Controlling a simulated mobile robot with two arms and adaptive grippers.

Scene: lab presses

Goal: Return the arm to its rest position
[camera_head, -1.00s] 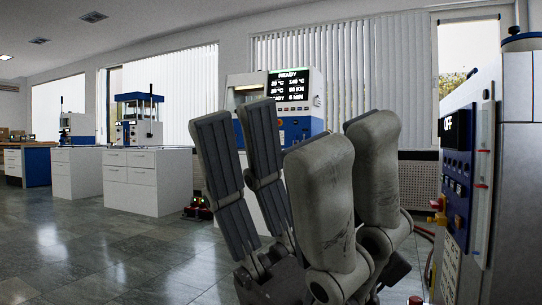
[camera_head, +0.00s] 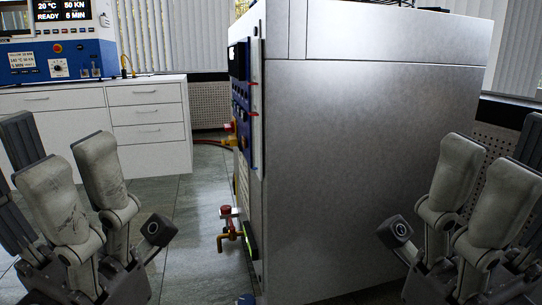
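My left gripper (camera_head: 44,150) is in the lower left corner of the head view, with its fingers pointing up. Its light grey fingers stand apart from the dark ones at the picture's edge, and nothing shows between them. My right gripper (camera_head: 499,150) is in the lower right corner, also with its fingers up. It looks open and empty, though its dark fingers are partly cut off by the right edge. Both grippers overlap the picture of the room but hold nothing that I can see.
A large grey metal press cabinet (camera_head: 350,150) stands close ahead between my grippers. Its blue control panel (camera_head: 241,110) and a red-handled valve (camera_head: 229,228) face left. A white drawer cabinet (camera_head: 70,120) bears another press (camera_head: 60,45) at the back left. Floor (camera_head: 195,215) is clear between them.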

